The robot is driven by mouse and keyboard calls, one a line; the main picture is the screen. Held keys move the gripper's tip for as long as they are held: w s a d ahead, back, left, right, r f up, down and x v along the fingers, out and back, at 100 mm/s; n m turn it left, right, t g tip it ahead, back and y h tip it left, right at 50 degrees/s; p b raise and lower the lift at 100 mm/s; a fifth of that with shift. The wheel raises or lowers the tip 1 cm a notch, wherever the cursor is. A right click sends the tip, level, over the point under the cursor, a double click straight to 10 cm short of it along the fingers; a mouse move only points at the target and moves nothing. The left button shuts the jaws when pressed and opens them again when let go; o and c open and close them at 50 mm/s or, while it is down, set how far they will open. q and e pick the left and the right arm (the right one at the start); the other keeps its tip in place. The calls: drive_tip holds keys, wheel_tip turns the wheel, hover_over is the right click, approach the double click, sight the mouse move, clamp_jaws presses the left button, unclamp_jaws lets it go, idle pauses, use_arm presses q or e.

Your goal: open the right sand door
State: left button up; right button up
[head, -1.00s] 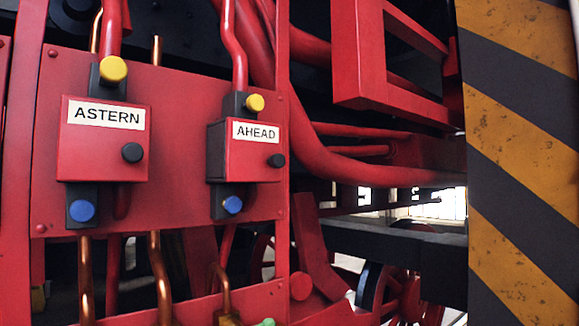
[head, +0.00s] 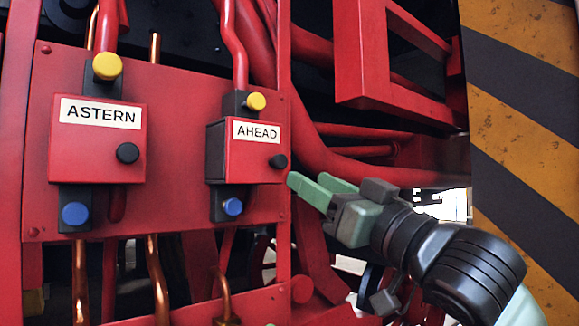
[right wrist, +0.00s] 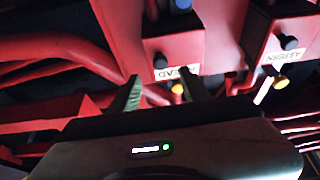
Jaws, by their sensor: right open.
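The right sand door is the red front of the box labelled AHEAD (head: 232,160), flush and closed, with a black knob (head: 278,161) at its right edge. A yellow knob (head: 256,101) is above it and a blue knob (head: 233,206) below. My right gripper (head: 310,182) is open and empty, just right of and slightly below the black knob, apart from it. In the right wrist view the AHEAD box (right wrist: 185,48) appears upside down beyond the open fingers (right wrist: 160,90). My left gripper is not in view.
A similar box labelled ASTERN (head: 98,150) is on the left of the same red panel (head: 180,90). Red pipes (head: 350,165) run behind my right gripper. A red frame (head: 360,60) projects at upper right, beside a black-and-yellow striped post (head: 520,110).

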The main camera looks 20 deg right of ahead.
sight(283, 163)
drive_tip(key=p+x, duration=0.3)
drive_tip(key=x, duration=0.4)
drive_tip(key=shift+w+a+r+p, duration=0.15)
drive_tip(key=shift+w+r+p, duration=0.1)
drive_tip(key=shift+w+p, duration=0.05)
clamp_jaws()
idle(1.1)
